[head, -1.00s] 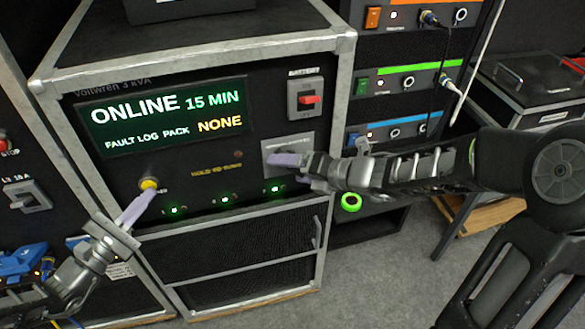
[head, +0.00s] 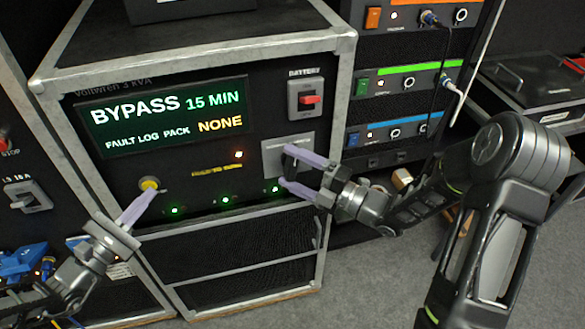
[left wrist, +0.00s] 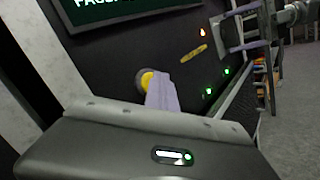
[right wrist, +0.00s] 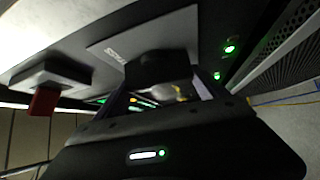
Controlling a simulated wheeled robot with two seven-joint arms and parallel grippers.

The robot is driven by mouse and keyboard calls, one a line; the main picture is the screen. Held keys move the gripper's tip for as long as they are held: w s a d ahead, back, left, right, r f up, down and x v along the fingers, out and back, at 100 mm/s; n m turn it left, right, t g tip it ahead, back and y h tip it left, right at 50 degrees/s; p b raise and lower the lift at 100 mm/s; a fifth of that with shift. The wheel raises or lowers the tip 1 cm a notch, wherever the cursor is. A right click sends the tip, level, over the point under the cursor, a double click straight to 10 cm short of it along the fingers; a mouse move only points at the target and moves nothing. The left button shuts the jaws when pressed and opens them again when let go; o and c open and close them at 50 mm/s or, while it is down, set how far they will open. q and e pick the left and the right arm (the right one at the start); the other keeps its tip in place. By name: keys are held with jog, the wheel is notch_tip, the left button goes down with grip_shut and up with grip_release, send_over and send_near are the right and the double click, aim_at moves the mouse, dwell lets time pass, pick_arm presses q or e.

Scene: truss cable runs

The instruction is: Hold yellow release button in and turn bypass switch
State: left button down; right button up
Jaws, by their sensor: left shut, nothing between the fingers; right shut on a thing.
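The yellow release button (head: 149,184) sits in a round collar low on the left of the black panel. My left gripper (head: 146,195) is shut and empty, its tips against the button. The button also shows in the left wrist view (left wrist: 147,81), partly covered by the fingers. The bypass switch (head: 270,152) has a grey plate at the panel's right. Its dark knob (right wrist: 152,68) shows in the right wrist view. My right gripper (head: 283,167) is shut on the knob, one finger above the other. The display (head: 165,115) reads BYPASS, 15 MIN, fault log pack NONE.
A battery switch (head: 308,98) with a red lever is just above the bypass switch. An amber lamp (head: 239,154) glows, and several green lamps (head: 226,199) are lit below. A rack (head: 400,95) with cables stands to the right. Grey floor (head: 370,280) is open in front.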

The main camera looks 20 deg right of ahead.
jog(key=m+t, duration=0.2)
jog(key=shift+d+f+m+y, duration=0.1)
jog(key=shift+f+m+y, duration=0.1)
jog(key=shift+m+y, duration=0.15)
jog(key=shift+r+m+t, duration=0.2)
jog(key=shift+m+t, duration=1.8)
jog(key=shift+m, duration=0.55)
jog(key=o, duration=1.3)
jog(key=v, duration=1.2)
jog(key=shift+s+r, duration=0.1)
pick_arm(q)
jog(key=shift+s+p, duration=0.5)
jog(key=shift+s, duration=0.4)
pick_arm(e)
jog(key=shift+r, duration=0.45)
